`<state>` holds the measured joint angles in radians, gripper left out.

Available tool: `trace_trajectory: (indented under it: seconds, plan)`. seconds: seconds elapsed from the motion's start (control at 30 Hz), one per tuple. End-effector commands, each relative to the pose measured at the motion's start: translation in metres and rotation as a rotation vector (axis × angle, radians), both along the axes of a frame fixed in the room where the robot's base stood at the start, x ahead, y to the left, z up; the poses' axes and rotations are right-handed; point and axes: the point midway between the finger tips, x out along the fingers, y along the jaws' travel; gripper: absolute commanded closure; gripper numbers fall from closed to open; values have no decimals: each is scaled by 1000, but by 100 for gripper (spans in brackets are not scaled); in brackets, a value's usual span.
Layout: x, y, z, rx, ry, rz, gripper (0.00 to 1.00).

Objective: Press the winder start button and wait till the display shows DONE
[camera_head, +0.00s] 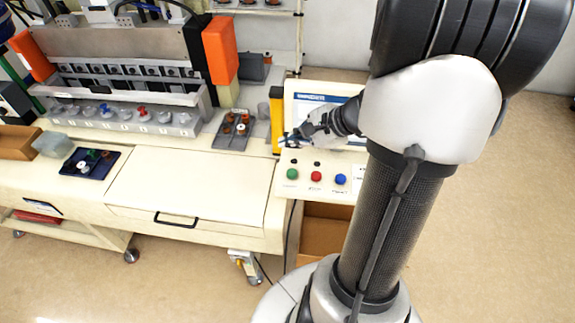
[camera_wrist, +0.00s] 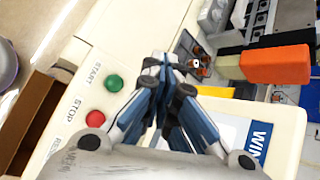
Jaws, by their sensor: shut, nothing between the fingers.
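The green start button (camera_head: 292,174) is on the cream control panel, beside a red button (camera_head: 316,176) and a blue button (camera_head: 340,179). In the wrist view my gripper (camera_wrist: 157,65) points past the green button. The display (camera_head: 310,100) shows a blue header, but my arm and gripper hide much of it. I cannot read any DONE on it.
The winder (camera_head: 130,45) with orange end covers stands at the left. A dark tray with parts (camera_head: 235,128) lies left of the display, and another dark tray (camera_head: 90,162) is farther left. A yellow post (camera_head: 277,115) stands beside the display. The cream bench top (camera_head: 190,185) is clear.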

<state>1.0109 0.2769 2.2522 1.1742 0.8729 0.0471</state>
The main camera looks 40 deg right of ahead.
Motion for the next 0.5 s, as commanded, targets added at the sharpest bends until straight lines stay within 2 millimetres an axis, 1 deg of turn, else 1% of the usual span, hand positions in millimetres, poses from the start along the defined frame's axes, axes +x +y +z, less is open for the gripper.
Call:
trace_trajectory:
  seconds: [0.27, 0.37, 0.5]
  plan:
    - [0, 1, -2, -1, 0, 4, 100]
    - [0, 1, -7, -1, 0, 4, 100]
    - [0, 1, -20, -1, 1, 4, 100]
